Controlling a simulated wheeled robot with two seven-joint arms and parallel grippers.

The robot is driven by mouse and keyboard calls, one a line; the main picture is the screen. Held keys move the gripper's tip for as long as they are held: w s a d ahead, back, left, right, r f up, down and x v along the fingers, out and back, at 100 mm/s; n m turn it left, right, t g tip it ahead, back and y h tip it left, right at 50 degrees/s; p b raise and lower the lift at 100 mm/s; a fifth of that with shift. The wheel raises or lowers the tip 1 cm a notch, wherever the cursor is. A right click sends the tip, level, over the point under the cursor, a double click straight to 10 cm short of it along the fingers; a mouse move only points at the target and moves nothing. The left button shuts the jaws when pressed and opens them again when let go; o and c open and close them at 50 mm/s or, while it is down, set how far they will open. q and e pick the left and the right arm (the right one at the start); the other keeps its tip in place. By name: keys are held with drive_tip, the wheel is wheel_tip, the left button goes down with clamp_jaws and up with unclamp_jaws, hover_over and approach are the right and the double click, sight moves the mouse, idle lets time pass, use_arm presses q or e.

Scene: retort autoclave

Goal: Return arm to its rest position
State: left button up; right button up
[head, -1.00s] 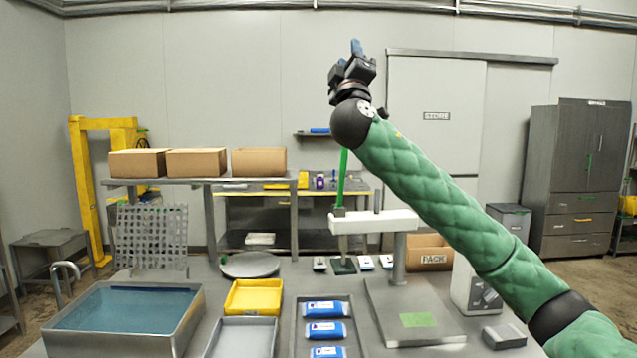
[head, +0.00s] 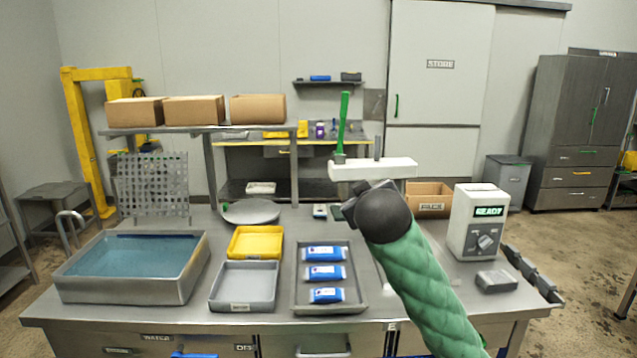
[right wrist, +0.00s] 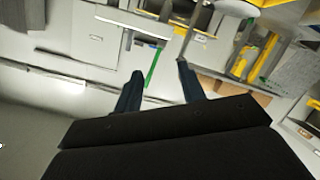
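My right arm, in a green quilted sleeve, comes in from the lower right of the head view. Its dark wrist covers most of the right gripper (head: 350,210), which is over the table in front of the white press head (head: 385,168). In the right wrist view the two blue fingers of the right gripper (right wrist: 158,85) stand apart with nothing between them. My left gripper is not in view.
The steel table (head: 250,323) carries a water basin (head: 135,290), a yellow tray (head: 255,257), a grey tray (head: 245,306) and a tray (head: 326,308) with blue pouches (head: 325,272). A white unit reading READY (head: 478,235) stands at right.

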drive_tip(key=s+d+f+m+g+y, duration=0.1)
drive_tip(key=s+f+g, duration=0.2)
drive_tip(key=s+f, duration=0.75)
drive_tip(key=s+d+f+m+g, duration=0.15)
drive_tip(key=s+f, duration=0.45)
drive_tip(key=f, duration=1)
drive_tip(key=s+d+f+m+g+y, duration=0.15)
drive_tip(key=s+f+g, duration=0.25)
drive_tip(key=s+f, duration=0.7)
drive_tip(key=s+f+g, duration=0.4)
drive_tip(key=s+f, duration=1.2)
drive_tip(key=s, duration=0.2)
drive_tip(key=shift+h+p, duration=0.3)
drive_tip(key=shift+h, duration=0.05)
